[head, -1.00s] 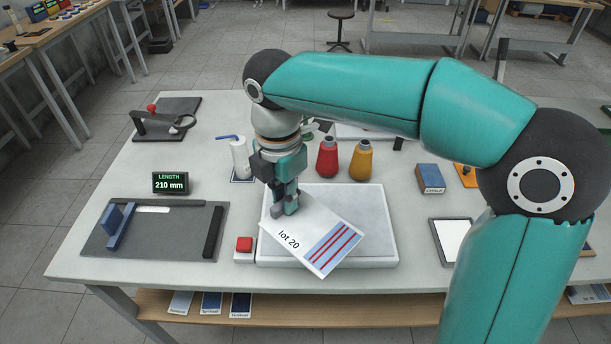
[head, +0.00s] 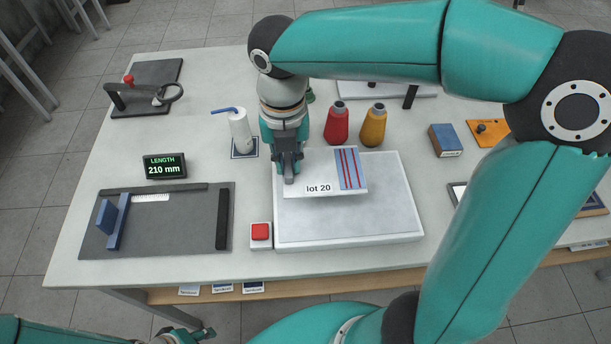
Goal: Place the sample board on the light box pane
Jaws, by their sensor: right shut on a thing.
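The sample board (head: 318,187) is a white card marked "lot 20" with blue and red stripes at its right end. My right gripper (head: 289,168) is shut on the board's left part, and its fingers hide some of it. The board is over the back left part of the white light box pane (head: 350,222), its long side nearly parallel to the pane's front edge. I cannot tell whether it touches the pane. My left gripper (head: 190,336) shows only partly at the bottom edge, away from the board; its jaws are unclear.
A red button (head: 261,231) sits left of the light box. A dark measuring board (head: 165,225) and a length display (head: 165,166) stand further left.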

